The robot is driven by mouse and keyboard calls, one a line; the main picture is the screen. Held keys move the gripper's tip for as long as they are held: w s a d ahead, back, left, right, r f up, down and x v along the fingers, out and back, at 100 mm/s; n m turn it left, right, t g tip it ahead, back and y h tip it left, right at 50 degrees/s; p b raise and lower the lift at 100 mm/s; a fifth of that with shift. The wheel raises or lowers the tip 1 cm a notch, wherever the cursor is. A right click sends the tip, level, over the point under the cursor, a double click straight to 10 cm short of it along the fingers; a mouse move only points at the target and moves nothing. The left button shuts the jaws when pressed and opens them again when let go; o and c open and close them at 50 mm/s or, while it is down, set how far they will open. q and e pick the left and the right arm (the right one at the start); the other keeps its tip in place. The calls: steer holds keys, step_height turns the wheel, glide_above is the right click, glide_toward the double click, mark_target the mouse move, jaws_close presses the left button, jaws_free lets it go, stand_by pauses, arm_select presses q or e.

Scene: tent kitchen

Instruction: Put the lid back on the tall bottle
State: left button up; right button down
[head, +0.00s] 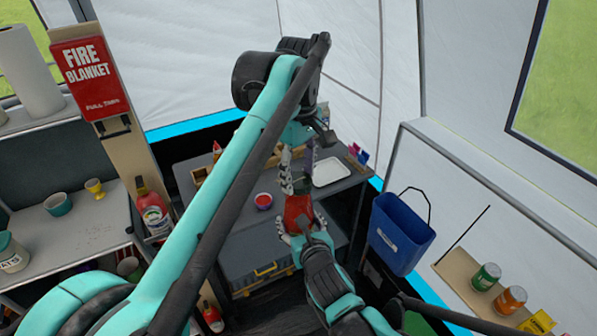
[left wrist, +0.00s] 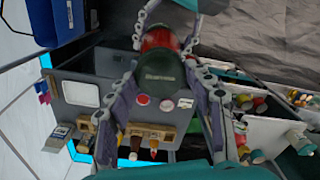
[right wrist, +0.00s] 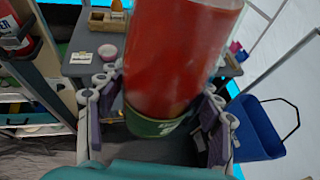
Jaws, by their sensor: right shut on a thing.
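A tall red bottle (head: 298,208) with a dark green labelled part is in my right gripper (head: 303,229), in front of the grey table. In the right wrist view its red side (right wrist: 180,55) fills the middle, with a green band at its lower end. My left gripper (head: 297,172) is just beyond it, fingers spread. In the left wrist view the dark green part (left wrist: 161,80) shows between the left fingers; I cannot tell whether they touch it. A small red disc (left wrist: 143,99) lies on the table; I cannot tell whether it is the lid.
A blue bin (head: 400,235) hangs at the right. A shelf with cups stands at the left. My left arm crosses the head view.

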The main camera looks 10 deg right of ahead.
arm_select(q)
steer(key=c, duration=0.5)
steer(key=shift+c, duration=0.2)
steer(key=m, duration=0.5)
steer(key=shift+m, duration=0.4)
steer(key=m, duration=0.4)
steer(key=shift+m, duration=0.4)
steer(key=m, duration=0.4)
steer(key=shift+m, duration=0.3)
steer(key=m, duration=0.6)
steer(key=shift+w, duration=0.1)
steer(key=o, duration=1.4)
